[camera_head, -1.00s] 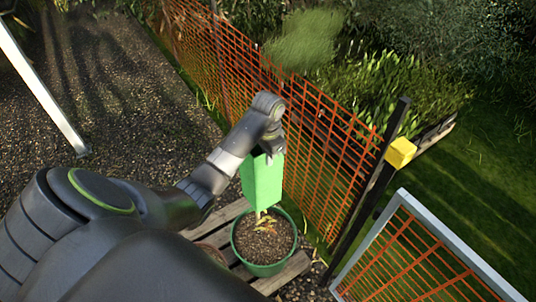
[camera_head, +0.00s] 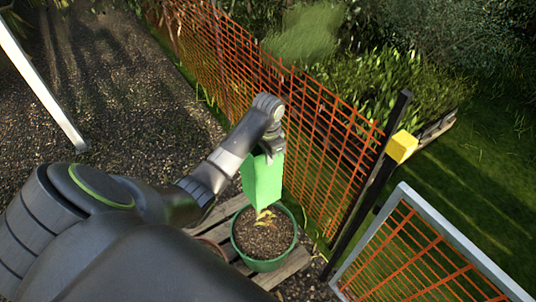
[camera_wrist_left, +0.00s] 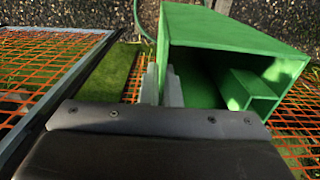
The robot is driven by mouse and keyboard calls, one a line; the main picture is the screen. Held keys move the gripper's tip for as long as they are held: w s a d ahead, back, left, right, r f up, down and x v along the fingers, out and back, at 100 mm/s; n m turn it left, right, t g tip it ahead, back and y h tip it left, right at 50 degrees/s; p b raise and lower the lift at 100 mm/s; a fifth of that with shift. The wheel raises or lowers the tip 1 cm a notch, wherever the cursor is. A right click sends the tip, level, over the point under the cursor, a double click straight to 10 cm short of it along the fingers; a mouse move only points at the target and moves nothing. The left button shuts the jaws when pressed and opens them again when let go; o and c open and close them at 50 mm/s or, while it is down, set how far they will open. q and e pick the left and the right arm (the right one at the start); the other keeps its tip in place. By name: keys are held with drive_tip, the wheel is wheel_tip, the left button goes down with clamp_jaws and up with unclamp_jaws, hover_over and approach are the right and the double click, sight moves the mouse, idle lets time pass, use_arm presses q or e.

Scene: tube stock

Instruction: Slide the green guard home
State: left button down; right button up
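The green guard (camera_head: 262,180) is an upright, square, hollow tube. In the head view it hangs above the green pot (camera_head: 262,266), its lower end around or just over a small plant with yellowish leaves (camera_head: 265,216); I cannot tell which. My left gripper (camera_head: 272,153) is at the guard's top edge. In the left wrist view the guard (camera_wrist_left: 225,30) shows its open end and hollow inside. The left gripper's grey fingertips (camera_wrist_left: 161,85) lie close together on either side of one guard wall, pinching it. My right gripper is not in view.
The pot stands on a wooden slatted pallet (camera_head: 290,270). An orange mesh fence (camera_head: 300,130) runs behind it. A dark post with a yellow block (camera_head: 402,146) and a grey-framed mesh panel (camera_head: 420,250) stand to the right. Gravel lies to the left.

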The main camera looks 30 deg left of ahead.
use_arm(q)
drive_tip(key=b, duration=0.2)
hover_over(268, 192)
drive_tip(key=shift+w+a+f, duration=0.1)
drive_tip(key=shift+f, duration=2.4)
drive_tip(key=shift+f+b, duration=1.65)
drive_tip(key=shift+f, duration=2.05)
drive_tip(key=shift+f+b, duration=2.05)
drive_tip(key=shift+f, duration=1.65)
drive_tip(key=shift+f, duration=0.15)
